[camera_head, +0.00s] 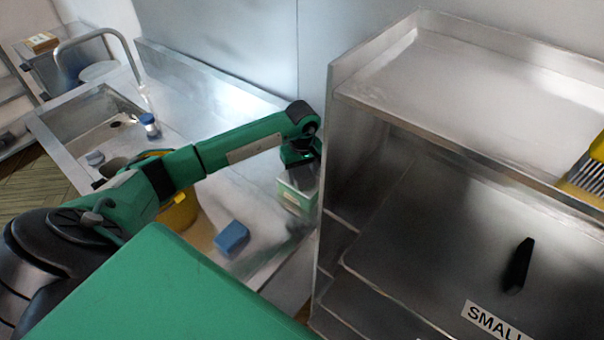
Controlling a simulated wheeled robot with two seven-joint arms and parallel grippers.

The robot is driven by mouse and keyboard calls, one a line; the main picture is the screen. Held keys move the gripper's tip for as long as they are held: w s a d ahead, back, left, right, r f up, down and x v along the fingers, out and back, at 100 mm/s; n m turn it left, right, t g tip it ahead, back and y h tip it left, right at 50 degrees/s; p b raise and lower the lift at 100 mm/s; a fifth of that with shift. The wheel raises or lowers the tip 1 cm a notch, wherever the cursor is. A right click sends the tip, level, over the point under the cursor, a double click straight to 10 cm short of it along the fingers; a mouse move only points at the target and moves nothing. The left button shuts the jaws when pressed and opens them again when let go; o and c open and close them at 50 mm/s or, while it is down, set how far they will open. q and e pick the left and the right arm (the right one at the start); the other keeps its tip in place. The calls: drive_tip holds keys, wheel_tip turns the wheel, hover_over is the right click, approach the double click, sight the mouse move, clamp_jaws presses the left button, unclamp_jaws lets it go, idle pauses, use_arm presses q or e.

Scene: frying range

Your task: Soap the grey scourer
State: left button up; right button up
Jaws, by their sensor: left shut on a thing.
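My left arm reaches across the sink counter. Its gripper (299,166) points down beside the steel cabinet wall and is shut. Just below the jaws is a box-like pale grey and green thing (296,192); the wrist partly hides it, and I cannot make out exactly what it is. A small grey lump, perhaps the grey scourer (95,158), lies by the front of the sink. A small bottle with a blue cap (149,126) stands at the sink's right edge. A blue sponge-like block (232,238) lies on the counter. My right gripper is out of view.
The steel cabinet (345,180) with shelves blocks the right side. A dark handle (518,265) and a yellow brush-like thing (587,177) are there. The sink (75,120) has a tall tap (95,33). The counter's back strip is clear.

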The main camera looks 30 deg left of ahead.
sight(302, 172)
use_arm(q)
drive_tip(key=shift+r+p, duration=0.85)
drive_tip(key=shift+r, duration=2.2)
